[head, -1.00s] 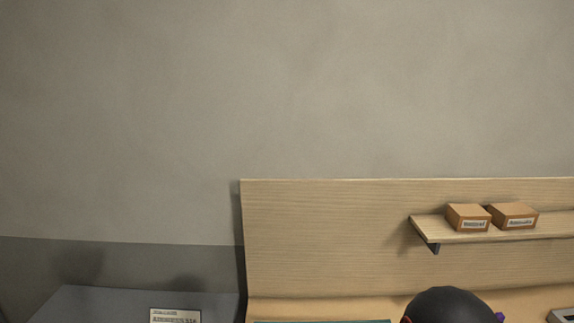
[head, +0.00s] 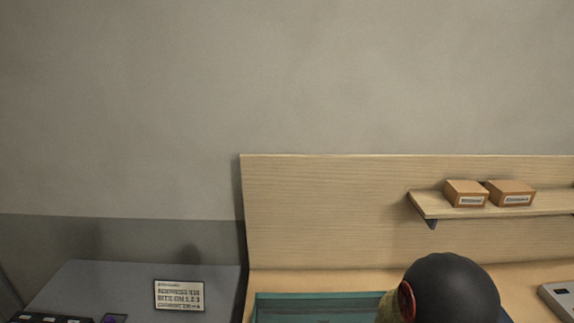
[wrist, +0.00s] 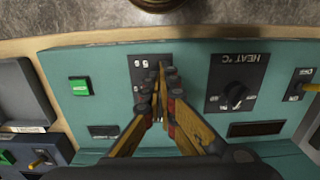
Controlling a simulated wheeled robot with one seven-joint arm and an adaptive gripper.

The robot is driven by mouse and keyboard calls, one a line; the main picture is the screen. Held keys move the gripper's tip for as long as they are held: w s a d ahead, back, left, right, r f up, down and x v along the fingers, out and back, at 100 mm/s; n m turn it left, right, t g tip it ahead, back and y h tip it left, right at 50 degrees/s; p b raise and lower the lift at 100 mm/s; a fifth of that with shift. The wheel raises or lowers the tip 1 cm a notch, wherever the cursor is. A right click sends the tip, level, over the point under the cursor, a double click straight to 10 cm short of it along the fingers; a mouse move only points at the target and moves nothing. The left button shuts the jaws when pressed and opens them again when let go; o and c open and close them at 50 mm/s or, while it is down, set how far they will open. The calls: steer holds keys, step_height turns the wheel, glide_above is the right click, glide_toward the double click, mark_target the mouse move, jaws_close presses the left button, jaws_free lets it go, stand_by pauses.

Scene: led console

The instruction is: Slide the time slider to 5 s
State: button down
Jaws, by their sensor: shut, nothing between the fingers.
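In the wrist view, a teal console panel (wrist: 200,65) fills the middle. A small dark plate (wrist: 141,61) with white scale marks, seen upside down, looks like the time slider's plate. My gripper (wrist: 160,80) is shut, with its fingertips over the right part of this plate. The fingers hide most of the plate, and I cannot make out the slider's knob or its setting. I cannot tell whether the fingertips touch anything. In the head view, the teal console (head: 300,299) shows only its back part at the bottom edge, and my gripper is out of view there.
In the wrist view, a green button (wrist: 80,87) is left of the plate. A HEAT dial (wrist: 235,93) and a toggle switch (wrist: 300,84) are to the right. In the head view, a sign (head: 180,295) stands at left; boxes (head: 511,193) sit on a shelf (head: 470,212).

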step_height(320, 180, up, 6)
steer(key=p, duration=0.4)
stand_by(0.3)
steer(key=shift+s, duration=0.1)
steer(key=s+r+t+b, duration=0.5)
steer(key=r+b, duration=0.9)
steer(key=b, duration=1.4)
steer(key=shift+s+t, duration=0.3)
steer(key=shift+s, duration=0.9)
steer(key=c, duration=2.6)
jaws_free()
steer(key=shift+r, duration=0.15)
